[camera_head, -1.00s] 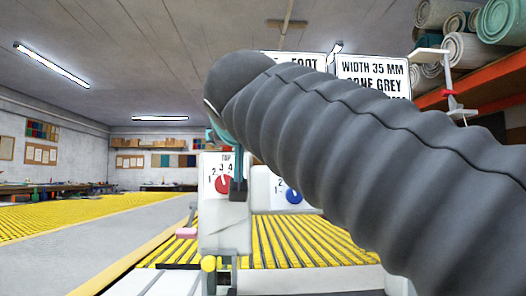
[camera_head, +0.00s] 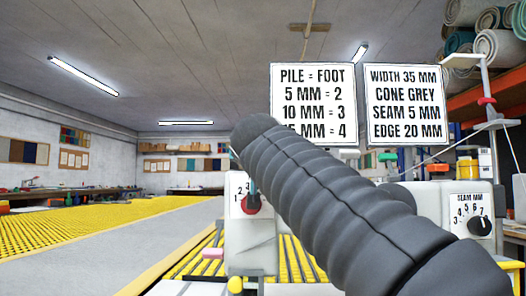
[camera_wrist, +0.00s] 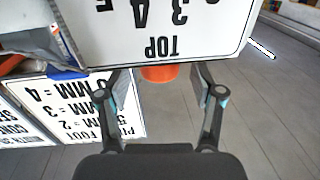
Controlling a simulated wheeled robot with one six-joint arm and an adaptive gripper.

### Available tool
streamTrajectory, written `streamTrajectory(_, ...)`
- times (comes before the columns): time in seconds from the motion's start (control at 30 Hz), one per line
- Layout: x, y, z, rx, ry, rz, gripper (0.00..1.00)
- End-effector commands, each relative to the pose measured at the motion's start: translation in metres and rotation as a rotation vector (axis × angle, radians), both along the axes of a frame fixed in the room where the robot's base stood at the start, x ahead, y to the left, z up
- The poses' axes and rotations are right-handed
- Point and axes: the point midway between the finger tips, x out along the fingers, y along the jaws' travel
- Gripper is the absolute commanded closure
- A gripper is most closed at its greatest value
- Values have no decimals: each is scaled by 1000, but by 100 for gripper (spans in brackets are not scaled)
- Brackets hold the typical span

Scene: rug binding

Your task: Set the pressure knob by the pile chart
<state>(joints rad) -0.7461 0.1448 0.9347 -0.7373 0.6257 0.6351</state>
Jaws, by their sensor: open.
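The red knob (camera_head: 251,205) sits on a white dial plate (camera_head: 237,186) with numbers, on the white machine head. In the wrist view the knob (camera_wrist: 158,73) shows orange-red below an upside-down TOP label (camera_wrist: 165,47). My gripper (camera_wrist: 160,76) is open, with one finger on each side of the knob; I cannot tell if they touch it. In the head view my arm hides most of the gripper and part of the dial. The pile chart (camera_head: 312,97) reads 5 MM = 2, 10 MM = 3 and a partly hidden line ending in = 4.
A second sign (camera_head: 406,103) gives width, cone, seam and edge. A black seam knob (camera_head: 480,226) is on the machine at the right. A thread stand (camera_head: 487,100) rises there. Yellow roller tables (camera_head: 130,218) stretch to the left.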

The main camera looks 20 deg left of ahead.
Motion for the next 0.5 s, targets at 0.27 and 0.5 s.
streamTrajectory(0.27,11,4,0,-1,-1,0,33)
streamTrajectory(0.5,11,4,0,-1,0,0,46)
